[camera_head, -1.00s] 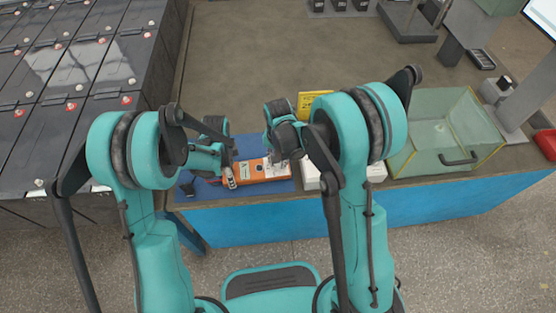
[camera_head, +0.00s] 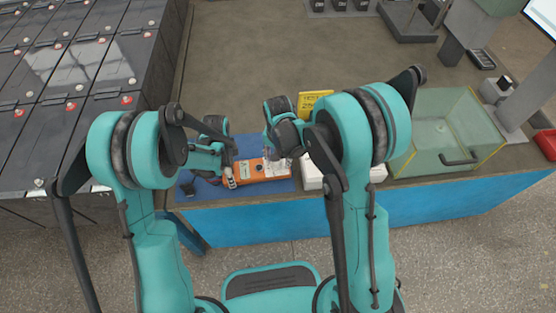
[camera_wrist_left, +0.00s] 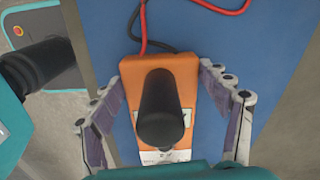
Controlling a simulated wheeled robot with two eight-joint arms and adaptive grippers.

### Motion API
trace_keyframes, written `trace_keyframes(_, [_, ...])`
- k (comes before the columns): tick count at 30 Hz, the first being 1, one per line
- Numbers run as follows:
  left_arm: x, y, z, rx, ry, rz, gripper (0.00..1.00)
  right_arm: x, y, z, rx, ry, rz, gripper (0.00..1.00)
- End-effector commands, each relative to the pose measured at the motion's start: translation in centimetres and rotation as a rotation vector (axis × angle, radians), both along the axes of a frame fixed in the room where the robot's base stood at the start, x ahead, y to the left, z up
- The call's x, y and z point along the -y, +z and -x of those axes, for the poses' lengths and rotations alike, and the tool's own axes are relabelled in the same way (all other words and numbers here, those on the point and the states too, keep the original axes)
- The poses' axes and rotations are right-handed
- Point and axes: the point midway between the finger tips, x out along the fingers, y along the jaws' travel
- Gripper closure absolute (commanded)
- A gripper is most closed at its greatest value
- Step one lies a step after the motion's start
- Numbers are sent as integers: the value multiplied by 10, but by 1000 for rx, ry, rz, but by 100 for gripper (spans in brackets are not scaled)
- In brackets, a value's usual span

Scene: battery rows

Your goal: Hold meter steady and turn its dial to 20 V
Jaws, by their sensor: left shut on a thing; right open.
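An orange meter (camera_head: 268,175) lies on a blue mat (camera_head: 284,187) near the table's front edge. My left gripper (camera_head: 230,172) is shut on its left end. In the left wrist view, its fingers stand along both sides of the meter (camera_wrist_left: 134,76). A small dark round knob (camera_head: 258,167) shows on the meter's face in the head view. A black cylinder (camera_wrist_left: 160,110) covers the meter's middle in the left wrist view; I cannot tell whether it is the dial. My right gripper (camera_head: 276,158) is open at the meter's right part. The dial's setting is not readable.
Red (camera_wrist_left: 226,10) and black leads run from the meter's end. A white box (camera_head: 312,177) and a yellow sign (camera_head: 312,101) are close to my right gripper. A clear bin (camera_head: 440,150) stands at the right. Dark battery rows (camera_head: 75,75) are at the left. The table's back is free.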

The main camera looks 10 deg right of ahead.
Motion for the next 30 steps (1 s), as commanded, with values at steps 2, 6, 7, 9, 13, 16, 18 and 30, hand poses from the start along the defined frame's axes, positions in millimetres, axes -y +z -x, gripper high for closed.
trace_keyframes(2, [0, 0, 1, -1, -1, 0, 61, 0, 13, 1, 0, 0, 0, 52])
trace_keyframes(6, [0, 0, 1, -2, -1, 0, 61, 0, 43, 1, 0, 0, 0, 52])
trace_keyframes(7, [0, 0, 1, -2, -1, 0, 61, 0, 50, 1, 0, 0, 0, 52])
trace_keyframes(9, [0, 0, 1, -2, -1, 0, 61, 0, 65, 1, -1, 0, 0, 52])
trace_keyframes(13, [0, 0, 1, -2, -1, 0, 61, 0, 89, 1, -1, 0, 0, 52])
trace_keyframes(16, [0, 0, 1, -2, -1, 0, 61, 0, 102, 1, -1, 0, 0, 52])
trace_keyframes(18, [0, 0, 1, -2, -1, 0, 61, 0, 108, 1, -1, 0, 0, 52])
trace_keyframes(30, [0, 0, 1, -2, -1, 0, 61, 0, 112, 1, -1, 0, 0, 52])
